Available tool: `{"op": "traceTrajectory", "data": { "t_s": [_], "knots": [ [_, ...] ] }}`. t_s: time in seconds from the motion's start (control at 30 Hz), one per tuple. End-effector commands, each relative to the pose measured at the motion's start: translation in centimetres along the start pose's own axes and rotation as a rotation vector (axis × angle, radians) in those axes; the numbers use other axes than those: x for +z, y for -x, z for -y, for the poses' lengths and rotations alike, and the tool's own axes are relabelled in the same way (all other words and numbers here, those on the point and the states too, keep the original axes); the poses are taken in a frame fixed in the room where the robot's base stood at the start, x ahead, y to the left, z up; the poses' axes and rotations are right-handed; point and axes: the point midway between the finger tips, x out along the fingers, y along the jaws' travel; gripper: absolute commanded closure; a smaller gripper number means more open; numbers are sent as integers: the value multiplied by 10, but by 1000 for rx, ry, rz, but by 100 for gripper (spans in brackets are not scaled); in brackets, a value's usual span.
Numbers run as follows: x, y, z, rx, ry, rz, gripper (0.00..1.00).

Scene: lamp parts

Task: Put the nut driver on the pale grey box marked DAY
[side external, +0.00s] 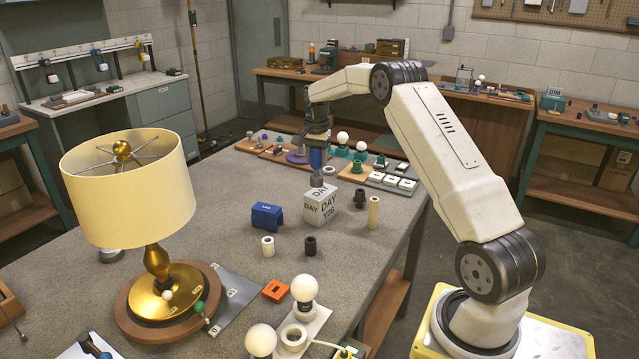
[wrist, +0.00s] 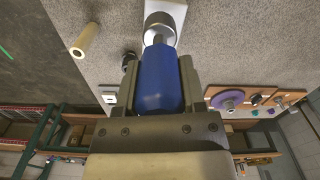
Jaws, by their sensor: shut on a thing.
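The nut driver has a blue handle (side external: 316,158) and a metal socket end. My gripper (side external: 317,138) is shut on the handle and holds the driver upright, socket down. The pale grey box marked DAY (side external: 321,208) stands on the grey bench below it. The socket end is at the box's top face in the side view; I cannot tell whether it touches. In the wrist view the blue handle (wrist: 158,82) sits between my gripper's fingers (wrist: 158,98). The socket points at the pale box top (wrist: 172,8), which it partly hides.
A blue block (side external: 267,216) stands left of the box. Black sleeves (side external: 310,246) (side external: 360,198), a white sleeve (side external: 268,246) and a cream tube (side external: 373,212) stand around it. Trays with bulbs (side external: 342,137) are behind. A lamp (side external: 130,190) stands at left.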

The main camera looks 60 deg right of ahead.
Motion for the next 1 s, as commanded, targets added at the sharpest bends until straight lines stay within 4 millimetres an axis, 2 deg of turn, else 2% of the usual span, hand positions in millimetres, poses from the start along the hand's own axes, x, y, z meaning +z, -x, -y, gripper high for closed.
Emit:
{"op": "traceTrajectory", "data": {
  "t_s": [0.27, 0.53, 1.0],
  "knots": [
    [-3, -6, 4, 0, 0, 0, 100],
    [-3, -34, 4, 1, 0, 1, 100],
    [-3, -39, 4, 0, 0, 0, 100]
  ]
}}
